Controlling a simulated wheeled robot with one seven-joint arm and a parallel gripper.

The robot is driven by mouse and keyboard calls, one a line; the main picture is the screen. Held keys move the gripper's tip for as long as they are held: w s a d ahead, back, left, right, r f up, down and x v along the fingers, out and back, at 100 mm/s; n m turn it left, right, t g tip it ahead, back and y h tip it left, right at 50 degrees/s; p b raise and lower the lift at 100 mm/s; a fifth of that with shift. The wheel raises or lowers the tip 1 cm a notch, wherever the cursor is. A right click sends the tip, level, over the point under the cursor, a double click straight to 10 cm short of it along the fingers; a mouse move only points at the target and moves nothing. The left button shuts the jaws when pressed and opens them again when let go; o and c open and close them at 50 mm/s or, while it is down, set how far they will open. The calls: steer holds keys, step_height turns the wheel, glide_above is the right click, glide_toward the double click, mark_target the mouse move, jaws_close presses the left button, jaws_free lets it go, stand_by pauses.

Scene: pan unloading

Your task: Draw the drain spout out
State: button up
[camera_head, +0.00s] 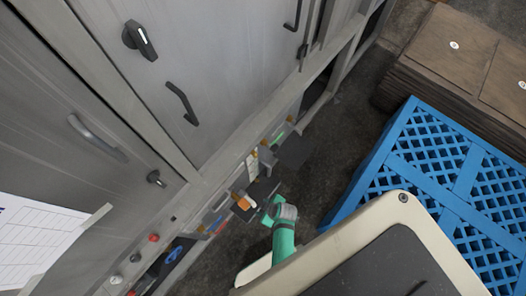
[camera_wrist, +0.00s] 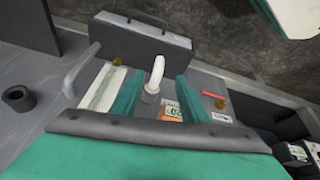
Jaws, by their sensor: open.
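My gripper (camera_wrist: 157,82) is open, with one teal finger on each side of the spout; I see gaps, and nothing is gripped. In the head view my gripper (camera_head: 279,208) is at the low equipment by the cabinet's foot. I cannot make out the spout in that view.
Grey cabinets (camera_head: 215,65) with handles fill the left of the head view. A blue lattice pallet (camera_head: 440,165) and stacked brown boards (camera_head: 450,70) are at right. Dark floor lies between. In the wrist view, a grey bar handle (camera_wrist: 80,70) and red lever (camera_wrist: 213,94) flank the spout.

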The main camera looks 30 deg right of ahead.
mark_target(248, 199)
steer(key=shift+n+y, duration=0.3)
steer(key=x, duration=1.1)
steer(key=shift+w+d+r, duration=0.1)
steer(key=shift+w+d, duration=0.15)
steer(key=shift+w, duration=0.05)
steer(key=shift+f, duration=0.3)
jaws_close()
